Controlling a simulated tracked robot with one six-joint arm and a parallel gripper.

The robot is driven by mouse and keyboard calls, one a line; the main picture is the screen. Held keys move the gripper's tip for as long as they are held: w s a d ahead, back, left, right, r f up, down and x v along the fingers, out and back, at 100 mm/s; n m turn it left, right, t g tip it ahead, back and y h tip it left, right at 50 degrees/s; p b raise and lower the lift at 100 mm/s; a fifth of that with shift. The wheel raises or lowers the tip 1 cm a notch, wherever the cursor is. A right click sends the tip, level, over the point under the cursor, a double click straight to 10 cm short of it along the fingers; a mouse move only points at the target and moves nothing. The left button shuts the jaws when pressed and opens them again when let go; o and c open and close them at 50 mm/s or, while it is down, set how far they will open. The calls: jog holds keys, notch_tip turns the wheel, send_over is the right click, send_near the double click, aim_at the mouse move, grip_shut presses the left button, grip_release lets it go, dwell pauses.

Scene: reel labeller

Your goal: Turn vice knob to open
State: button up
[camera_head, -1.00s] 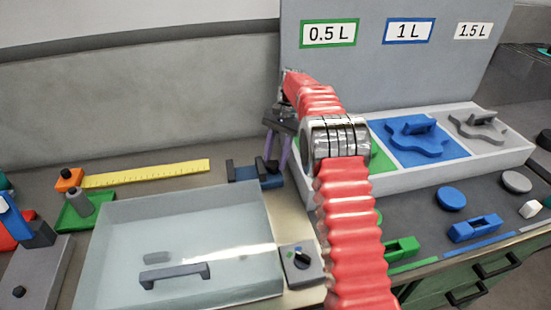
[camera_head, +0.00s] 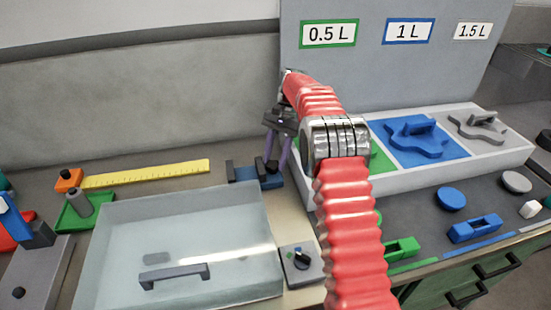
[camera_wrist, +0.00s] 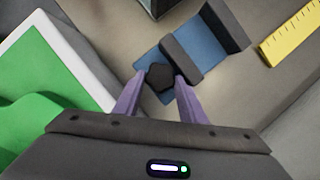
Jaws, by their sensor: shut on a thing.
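The vice has a blue base with dark grey jaws (camera_head: 231,171) and stands on the bench between the yellow ruler and the labelled tray. In the wrist view its blue bed (camera_wrist: 210,38) shows between two dark jaws, with a gap between them. Its dark, faceted knob (camera_wrist: 159,77) sits at the near end. My gripper (camera_wrist: 156,88) has two purple fingers, one on each side of the knob, and is shut on it. In the head view my gripper (camera_head: 277,150) points down at the vice's right end and partly hides the knob.
A yellow ruler (camera_head: 150,173) lies left of the vice. A clear-lidded box (camera_head: 110,240) with a handle is in front. A grey dial box (camera_head: 300,268) stands near my arm. The white tray (camera_head: 440,172) with green, blue and grey sections is right.

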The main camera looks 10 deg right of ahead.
jog(key=shift+s+a+f, duration=0.15)
jog(key=shift+s+a, duration=0.1)
jog(key=shift+a, duration=0.1)
jog(key=o, duration=1.1)
jog(key=shift+d, duration=0.1)
jog(key=shift+c, duration=0.2)
jog(key=shift+w+d+r, duration=0.15)
jog(key=shift+r, duration=0.1)
jog(key=shift+w+r, duration=0.1)
jog(key=shift+r, duration=0.05)
jog(key=v, duration=0.6)
jog(key=shift+d+r, duration=0.2)
jog(key=shift+r, duration=0.15)
jog(key=shift+w, duration=0.15)
